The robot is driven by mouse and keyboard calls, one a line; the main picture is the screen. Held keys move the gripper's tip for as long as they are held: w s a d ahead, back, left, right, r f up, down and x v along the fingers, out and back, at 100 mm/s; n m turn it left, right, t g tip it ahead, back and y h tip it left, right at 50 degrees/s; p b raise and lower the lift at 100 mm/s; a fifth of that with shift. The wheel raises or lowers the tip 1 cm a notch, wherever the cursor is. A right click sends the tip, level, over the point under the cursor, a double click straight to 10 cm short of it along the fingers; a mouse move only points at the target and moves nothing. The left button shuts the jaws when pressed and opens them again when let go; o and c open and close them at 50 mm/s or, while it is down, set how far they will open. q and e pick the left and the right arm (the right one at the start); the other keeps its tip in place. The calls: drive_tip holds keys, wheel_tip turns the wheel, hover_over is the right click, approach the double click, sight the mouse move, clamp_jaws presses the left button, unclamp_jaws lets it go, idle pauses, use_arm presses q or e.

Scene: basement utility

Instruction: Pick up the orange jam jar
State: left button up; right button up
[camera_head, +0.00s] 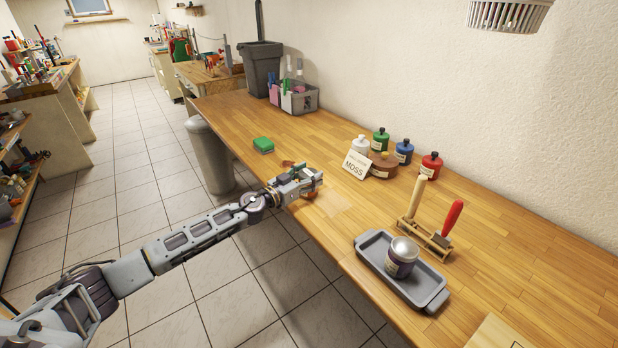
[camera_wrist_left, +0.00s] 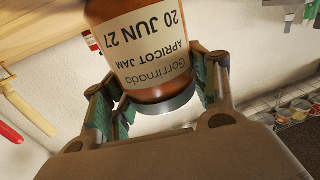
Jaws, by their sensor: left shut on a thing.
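The orange jam jar (camera_wrist_left: 150,50) fills the middle of the left wrist view. It has amber-brown glass, a white label reading "Apricot Jam" upside down in the picture, and a silvery lid. My left gripper (camera_wrist_left: 158,92) is shut on it, with green-padded fingers on either side near the lid. In the head view my left gripper (camera_head: 308,185) is at the bench's front edge and mostly hides the jar. I cannot tell there whether the jar touches the bench. My right gripper is not in view.
A grey tray (camera_head: 432,296) holds a silver-lidded jar (camera_head: 400,264) on the wooden bench (camera_head: 500,245). Behind it is a tool stand (camera_head: 425,237). Several paint bottles (camera_head: 404,150) and a "Moss" card (camera_head: 356,165) stand near the wall.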

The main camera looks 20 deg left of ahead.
use_arm(q)
wheel_tip(320, 180, up, 2)
drive_tip(key=shift+r+p, duration=0.1)
drive_tip(key=shift+p, duration=0.35)
wheel_tip(320, 180, up, 3)
drive_tip(key=shift+r+p, duration=0.1)
drive_tip(key=shift+p, duration=0.65)
wheel_tip(320, 180, up, 3)
drive_tip(key=shift+f+p, duration=0.1)
drive_tip(key=shift+p, duration=0.45)
drive_tip(key=shift+r, duration=0.8)
drive_tip(key=shift+r+p, duration=0.1)
drive_tip(key=shift+p, duration=0.2)
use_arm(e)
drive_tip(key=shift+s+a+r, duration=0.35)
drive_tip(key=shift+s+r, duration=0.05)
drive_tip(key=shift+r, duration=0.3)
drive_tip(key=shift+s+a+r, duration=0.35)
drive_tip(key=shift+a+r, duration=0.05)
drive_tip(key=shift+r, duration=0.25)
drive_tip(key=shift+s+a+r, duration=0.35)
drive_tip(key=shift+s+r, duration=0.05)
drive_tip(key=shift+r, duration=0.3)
